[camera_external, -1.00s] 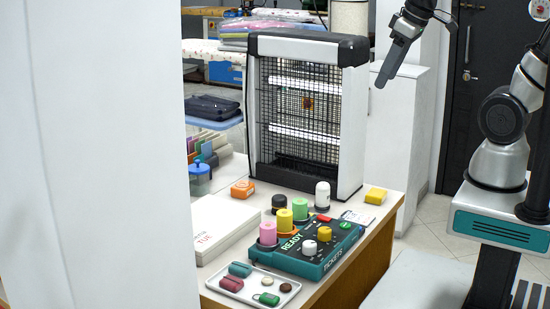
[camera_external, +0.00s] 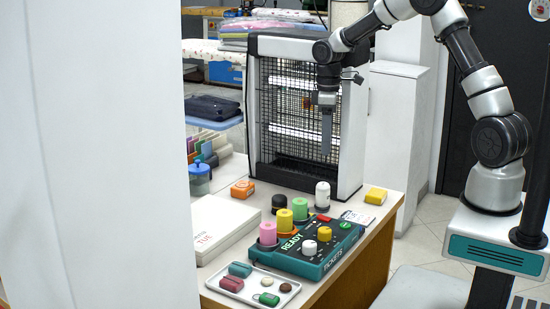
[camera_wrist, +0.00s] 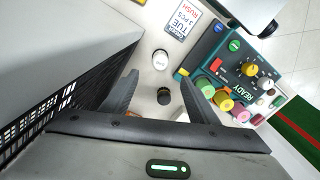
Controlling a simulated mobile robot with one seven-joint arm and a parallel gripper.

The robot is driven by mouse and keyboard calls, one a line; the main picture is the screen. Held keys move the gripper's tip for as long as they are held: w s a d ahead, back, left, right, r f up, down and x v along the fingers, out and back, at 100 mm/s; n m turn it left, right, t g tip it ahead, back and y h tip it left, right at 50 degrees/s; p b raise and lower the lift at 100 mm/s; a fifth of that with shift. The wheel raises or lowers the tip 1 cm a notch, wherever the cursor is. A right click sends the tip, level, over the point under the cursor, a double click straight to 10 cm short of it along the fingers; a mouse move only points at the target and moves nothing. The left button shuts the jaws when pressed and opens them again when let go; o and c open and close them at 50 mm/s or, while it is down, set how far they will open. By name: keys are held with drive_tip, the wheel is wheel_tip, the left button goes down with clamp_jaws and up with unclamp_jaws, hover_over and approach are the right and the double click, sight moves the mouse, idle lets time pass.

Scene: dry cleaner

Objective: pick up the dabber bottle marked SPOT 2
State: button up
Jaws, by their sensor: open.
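Two small bottles stand on the counter in front of the heater. One is white and round-topped (camera_external: 322,193) with a dark base; the other is dark and low (camera_external: 279,202). In the wrist view the white bottle (camera_wrist: 160,60) has faint marks on top, and the dark bottle (camera_wrist: 164,96) sits nearer my palm. I cannot read SPOT 2 on either. My gripper (camera_external: 326,140) points down above the counter, in front of the heater grille. In the wrist view my gripper (camera_wrist: 159,78) is open and empty; both bottles appear between the fingers, apart from them.
The caged heater (camera_external: 252,110) stands close behind. A green ticket machine (camera_external: 300,268) with pink, yellow and green rolls is in front. A yellow block (camera_external: 376,195), an orange block (camera_external: 243,189), a white box (camera_external: 222,222) and a tray of small items (camera_external: 258,298) are around.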

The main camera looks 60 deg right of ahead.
sight(324, 184)
wheel_tip(324, 184, down, 10)
drive_tip(key=shift+f, duration=0.25)
drive_tip(key=shift+w+a+f, duration=0.15)
drive_tip(key=shift+f, duration=2.45)
drive_tip(key=c, duration=1.2)
